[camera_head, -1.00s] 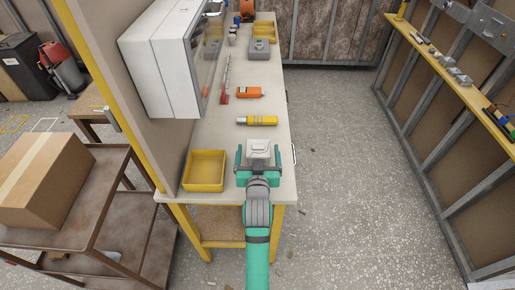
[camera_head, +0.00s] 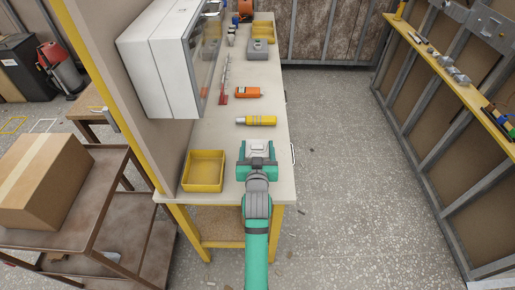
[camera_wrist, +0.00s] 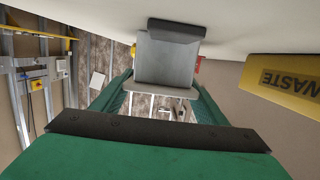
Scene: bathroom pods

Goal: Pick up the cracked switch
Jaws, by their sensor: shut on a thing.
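A light grey, box-shaped switch (camera_head: 258,147) is at the near end of the workbench, between the green fingers of my gripper (camera_head: 257,154). In the wrist view the grey switch (camera_wrist: 165,62) sits between the two fingers of my gripper (camera_wrist: 162,95), which is shut on it from both sides. Its near face looks plain there, and I cannot make out a crack. The switch is at or close to the bench top; I cannot tell whether it still touches it.
A yellow tray (camera_head: 204,171) stands left of my gripper; its side reads WASTE in the wrist view (camera_wrist: 285,82). A yellow tool (camera_head: 256,120) and an orange device (camera_head: 247,92) lie beyond. A white cabinet (camera_head: 160,62) overhangs on the left. The floor on the right is clear.

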